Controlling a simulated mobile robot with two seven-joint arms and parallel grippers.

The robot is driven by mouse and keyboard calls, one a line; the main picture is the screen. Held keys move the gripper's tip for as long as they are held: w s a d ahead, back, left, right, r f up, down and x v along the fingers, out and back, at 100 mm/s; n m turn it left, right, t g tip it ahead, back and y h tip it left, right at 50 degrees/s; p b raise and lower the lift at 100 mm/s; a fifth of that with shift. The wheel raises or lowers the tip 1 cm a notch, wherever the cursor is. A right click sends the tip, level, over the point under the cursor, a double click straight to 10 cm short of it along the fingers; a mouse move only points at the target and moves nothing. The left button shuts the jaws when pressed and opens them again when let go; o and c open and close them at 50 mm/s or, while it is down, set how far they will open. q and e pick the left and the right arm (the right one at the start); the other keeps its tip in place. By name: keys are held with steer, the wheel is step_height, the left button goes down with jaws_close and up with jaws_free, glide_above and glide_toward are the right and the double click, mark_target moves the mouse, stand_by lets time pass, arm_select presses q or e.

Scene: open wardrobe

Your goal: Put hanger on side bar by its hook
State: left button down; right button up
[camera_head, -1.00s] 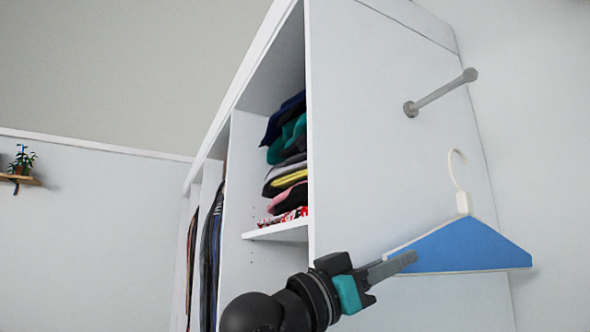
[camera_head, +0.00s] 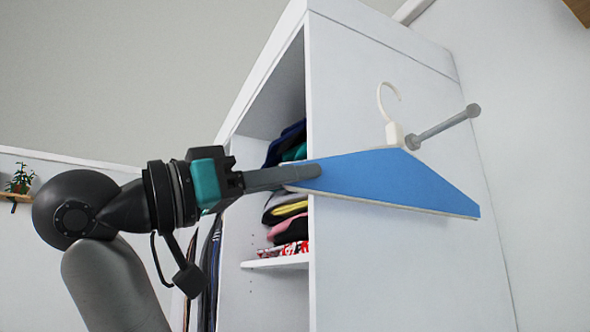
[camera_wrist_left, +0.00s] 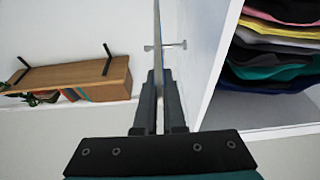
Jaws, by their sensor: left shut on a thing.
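The blue hanger (camera_head: 395,180) has a white neck and a white hook (camera_head: 388,100) that curves up and opens to the right. My left gripper (camera_head: 300,175) is shut on the hanger's left end and holds it up in front of the wardrobe's side panel. The grey side bar (camera_head: 445,125) sticks out of that panel, with a wider end cap. In the head view the hook is up and left of the bar, and the hanger's neck overlaps the bar's base. The hanger shows edge-on in the left wrist view (camera_wrist_left: 156,40), near the bar (camera_wrist_left: 165,46). Whether they touch, I cannot tell. My right gripper is not in view.
The white wardrobe (camera_head: 400,270) is open on the left, with folded clothes (camera_head: 288,205) on a shelf and hanging clothes (camera_head: 210,260) beyond. A wall shelf (camera_wrist_left: 75,78) shows in the left wrist view. Space right of the side panel is clear.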

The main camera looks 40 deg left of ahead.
mark_target(395, 203)
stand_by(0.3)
arm_select(q)
steer(key=shift+s+b, duration=0.1)
steer(key=shift+b, duration=0.25)
steer(key=shift+w+d, duration=0.1)
steer(key=shift+w, duration=0.25)
steer(key=shift+w+d+p, duration=0.2)
steer(key=shift+w+d, duration=0.3)
steer(key=shift+w, duration=0.75)
steer(key=shift+w+d+p, duration=0.2)
steer(key=shift+w+d, duration=0.3)
steer(key=shift+w, duration=0.7)
steer(key=shift+w+d+p, duration=0.2)
steer(key=shift+w+d, duration=0.3)
steer(key=shift+w, duration=0.75)
steer(key=shift+r, duration=0.1)
steer(key=shift+w, duration=0.1)
steer(key=shift+w+d+p, duration=0.35)
steer(key=shift+w+d, duration=0.1)
steer(key=shift+w, duration=0.65)
steer(key=shift+w+d+p, duration=0.3)
steer(key=shift+w+d, duration=0.2)
steer(key=shift+w, duration=0.55)
steer(key=shift+w+d+p, duration=0.35)
steer(key=shift+w+d, duration=0.1)
steer(key=shift+w, duration=0.65)
steer(key=shift+f, duration=0.2)
